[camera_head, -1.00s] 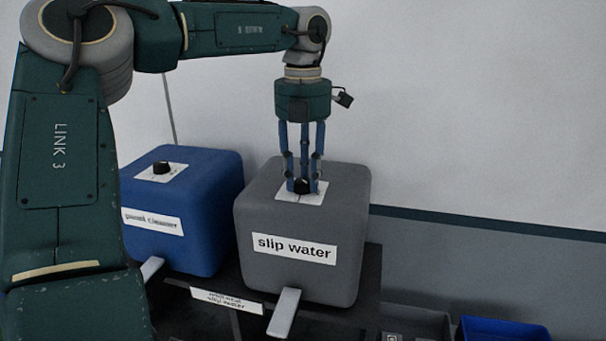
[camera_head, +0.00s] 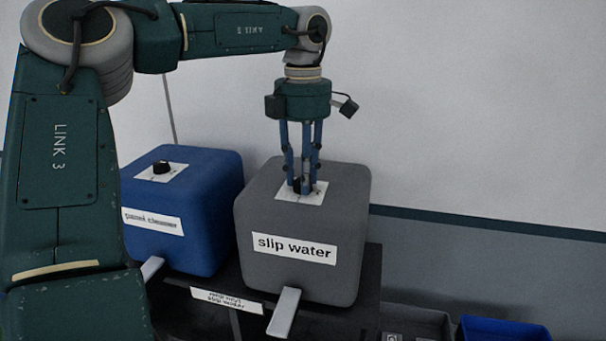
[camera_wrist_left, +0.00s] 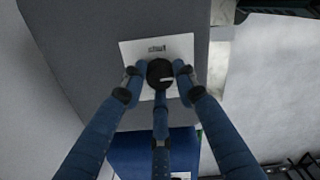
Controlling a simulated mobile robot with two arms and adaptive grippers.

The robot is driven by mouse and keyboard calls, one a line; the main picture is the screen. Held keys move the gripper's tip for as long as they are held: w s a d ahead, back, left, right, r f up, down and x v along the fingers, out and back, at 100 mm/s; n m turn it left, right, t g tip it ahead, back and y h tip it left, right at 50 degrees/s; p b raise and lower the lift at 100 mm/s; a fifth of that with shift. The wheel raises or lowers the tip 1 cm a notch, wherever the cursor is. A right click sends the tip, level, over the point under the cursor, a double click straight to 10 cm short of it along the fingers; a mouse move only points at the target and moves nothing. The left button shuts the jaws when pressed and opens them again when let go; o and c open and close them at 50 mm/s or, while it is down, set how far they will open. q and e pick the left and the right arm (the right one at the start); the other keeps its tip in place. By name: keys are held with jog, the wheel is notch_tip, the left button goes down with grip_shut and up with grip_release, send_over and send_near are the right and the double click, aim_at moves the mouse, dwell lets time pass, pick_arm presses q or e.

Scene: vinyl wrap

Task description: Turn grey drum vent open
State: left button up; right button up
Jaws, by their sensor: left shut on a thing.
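The grey drum (camera_head: 295,280), labelled "slip water", stands on a dark stand in the head view. On its top is a white plate (camera_head: 289,194) with a black vent knob, mostly hidden there behind my fingers. My left gripper (camera_head: 303,186) points straight down over the plate, shut on the knob. In the left wrist view the black vent knob (camera_wrist_left: 160,73) sits between the blue fingers of my gripper (camera_wrist_left: 160,82), with a light mark on it. The white plate (camera_wrist_left: 180,46) has a small dark marking above the knob. My right gripper is not in view.
A blue drum (camera_head: 190,240) with its own black knob (camera_head: 161,167) stands close to the left. A grey lever (camera_head: 284,312) sticks out in front of the grey drum. A blue bin (camera_head: 503,330) is low at the right. The wall is behind.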

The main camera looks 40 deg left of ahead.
pick_arm(q)
jog(key=shift+m, duration=0.3)
jog(key=o, duration=1.1)
jog(key=shift+o, duration=0.2)
notch_tip(320, 180, up, 12)
dwell(0.4)
